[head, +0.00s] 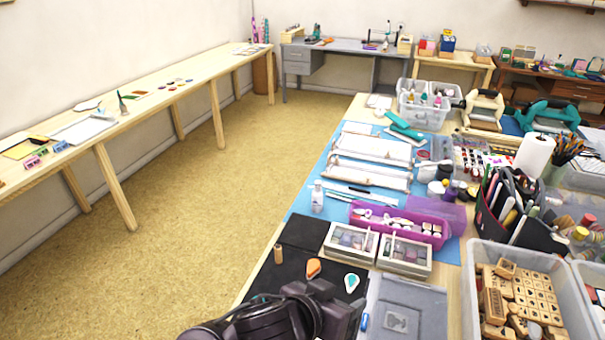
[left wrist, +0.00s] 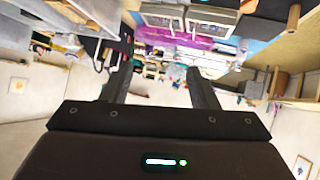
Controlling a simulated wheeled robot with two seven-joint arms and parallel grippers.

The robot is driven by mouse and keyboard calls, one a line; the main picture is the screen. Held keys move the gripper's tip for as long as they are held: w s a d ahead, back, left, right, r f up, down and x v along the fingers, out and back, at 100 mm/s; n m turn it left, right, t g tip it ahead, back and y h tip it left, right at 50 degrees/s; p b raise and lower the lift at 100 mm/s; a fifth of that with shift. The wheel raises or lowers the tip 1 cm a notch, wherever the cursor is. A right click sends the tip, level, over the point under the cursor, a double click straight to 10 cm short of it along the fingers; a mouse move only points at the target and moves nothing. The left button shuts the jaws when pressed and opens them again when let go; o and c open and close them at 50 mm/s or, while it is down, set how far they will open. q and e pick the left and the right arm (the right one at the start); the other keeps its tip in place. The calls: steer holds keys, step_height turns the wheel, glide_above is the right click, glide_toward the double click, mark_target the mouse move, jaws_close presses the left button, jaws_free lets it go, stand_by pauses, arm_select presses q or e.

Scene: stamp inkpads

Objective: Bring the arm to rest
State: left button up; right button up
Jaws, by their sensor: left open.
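My left gripper (head: 335,296) is at the bottom of the head view, low over the front part of the worktable, near the black mat (head: 268,285). In the left wrist view its two fingers (left wrist: 160,72) stand apart with nothing between them. An orange teardrop-shaped inkpad (head: 313,268) and a white and teal one (head: 351,283) lie on the mat just beyond the gripper. A small wooden peg-like piece (head: 277,254) stands at the mat's left side. My right gripper is in neither view.
Two clear-lidded boxes (head: 404,254) stand behind the mat, with a purple tray (head: 398,224) beyond. A grey case (head: 405,308) lies right of the mat. A bin of wooden stamps (head: 473,300) stands at the right. The floor (head: 195,220) left of the table is clear.

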arm_select(q)
steer(key=s+a+f+n+g+y, duration=0.1)
steer(key=s+a+f+g+y, duration=0.2)
steer(key=a, duration=0.5)
steer(key=s+a+f+n+y, duration=0.2)
steer(key=s+a+f, duration=0.15)
steer(key=a, duration=0.55)
steer(key=s+a+f+n+g+y, duration=0.1)
steer(key=s+a+f+g+y, duration=0.2)
steer(key=a, duration=0.5)
step_height(320, 180, down, 32)
steer(key=s, duration=0.3)
steer(key=s+a+f, duration=0.2)
steer(key=s+f, duration=0.6)
steer(key=s, duration=0.1)
steer(key=s+a+f+g, duration=0.1)
steer(key=s+a+f, duration=0.1)
steer(key=s+f, duration=0.7)
steer(key=shift+s+a+f, duration=0.15)
steer(key=shift+s+f, duration=0.15)
steer(key=shift+s, duration=0.1)
